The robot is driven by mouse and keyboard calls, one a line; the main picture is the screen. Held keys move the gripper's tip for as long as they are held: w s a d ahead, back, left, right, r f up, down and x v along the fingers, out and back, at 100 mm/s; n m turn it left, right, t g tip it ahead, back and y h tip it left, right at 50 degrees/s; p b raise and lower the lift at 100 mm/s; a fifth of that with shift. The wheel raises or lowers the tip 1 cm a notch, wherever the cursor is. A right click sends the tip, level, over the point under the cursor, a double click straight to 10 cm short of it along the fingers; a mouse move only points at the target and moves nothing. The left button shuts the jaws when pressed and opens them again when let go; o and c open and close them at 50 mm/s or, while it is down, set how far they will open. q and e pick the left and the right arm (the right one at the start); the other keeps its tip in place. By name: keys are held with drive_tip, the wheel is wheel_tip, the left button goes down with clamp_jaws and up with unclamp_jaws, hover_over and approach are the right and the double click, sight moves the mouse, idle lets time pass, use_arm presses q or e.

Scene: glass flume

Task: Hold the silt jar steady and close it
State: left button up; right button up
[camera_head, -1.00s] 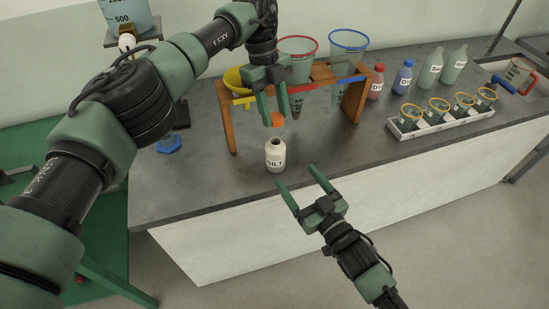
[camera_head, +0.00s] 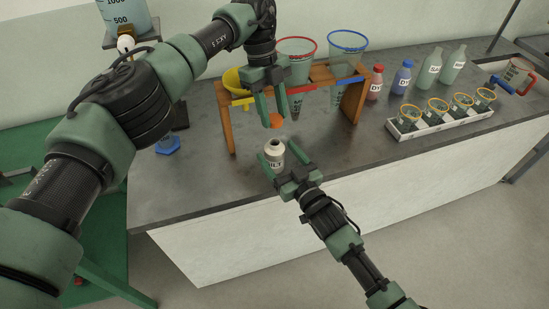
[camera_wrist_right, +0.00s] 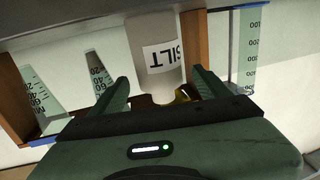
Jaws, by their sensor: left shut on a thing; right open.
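The silt jar (camera_head: 274,150) is a small white jar with a label reading SILT and an open dark mouth. It stands upright on the grey bench. In the right wrist view the jar (camera_wrist_right: 163,75) appears between my right gripper's fingers. My right gripper (camera_head: 281,165) is open, with its fingers on either side of the jar; I cannot tell whether they touch it. My left gripper (camera_head: 270,115) is shut on an orange cap (camera_head: 277,121) and holds it above the jar, apart from its mouth.
A wooden rack (camera_head: 228,128) with a yellow funnel (camera_head: 234,80), a red-rimmed cone and a blue-rimmed cone stands just behind. A white tray (camera_head: 440,128) of yellow-rimmed cups and several bottles are at the right. The bench's front edge (camera_head: 190,220) is close.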

drive_tip(key=shift+x, duration=1)
use_arm(q)
clamp_jaws()
use_arm(e)
clamp_jaws()
use_arm(q)
hover_over(275, 142)
drive_tip(key=shift+w+a+f, duration=0.1)
drive_tip(key=shift+f, duration=1.15)
drive_tip(key=shift+w+a+f, duration=0.1)
drive_tip(key=shift+f, duration=1.15)
drive_tip(key=shift+f, duration=0.85)
drive_tip(key=shift+f, duration=0.55)
drive_tip(key=o, duration=1.3)
unclamp_jaws()
